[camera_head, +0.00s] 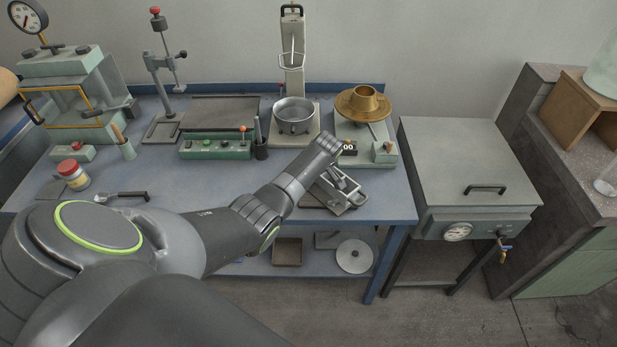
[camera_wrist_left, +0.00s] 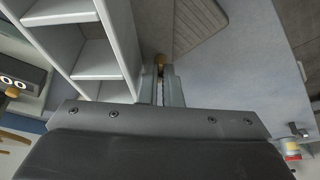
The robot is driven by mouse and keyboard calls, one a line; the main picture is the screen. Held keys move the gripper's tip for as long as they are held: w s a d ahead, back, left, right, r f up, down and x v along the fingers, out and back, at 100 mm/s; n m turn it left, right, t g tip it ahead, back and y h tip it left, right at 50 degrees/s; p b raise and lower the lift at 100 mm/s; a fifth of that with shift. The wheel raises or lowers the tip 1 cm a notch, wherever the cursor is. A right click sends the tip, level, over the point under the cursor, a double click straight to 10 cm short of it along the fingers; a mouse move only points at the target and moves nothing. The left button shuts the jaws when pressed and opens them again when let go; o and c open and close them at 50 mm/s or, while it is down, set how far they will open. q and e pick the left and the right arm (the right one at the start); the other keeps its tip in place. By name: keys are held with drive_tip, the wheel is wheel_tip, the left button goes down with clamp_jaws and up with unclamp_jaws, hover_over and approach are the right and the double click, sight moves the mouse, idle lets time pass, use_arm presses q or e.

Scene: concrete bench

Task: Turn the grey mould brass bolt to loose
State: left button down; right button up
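The grey mould (camera_wrist_left: 118,35), a metal block with open compartments, fills the upper left of the left wrist view. In the head view the mould (camera_head: 350,208) is near the front edge of the blue bench, partly covered by my left arm. In the head view the bolt and fingertips cannot be made out. My right gripper is in neither view.
Behind my arm are a green control box (camera_head: 215,147), a steel pan (camera_head: 294,115) and a brass piece (camera_head: 364,103) on a pale machine. A small jar (camera_head: 72,174) stands at left. A grey cabinet (camera_head: 460,160) adjoins the bench. The bench's middle left is mostly clear.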

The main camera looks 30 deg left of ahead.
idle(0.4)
use_arm(q)
drive_tip(key=c, duration=1.6)
unclamp_jaws()
drive_tip(key=shift+r, duration=0.1)
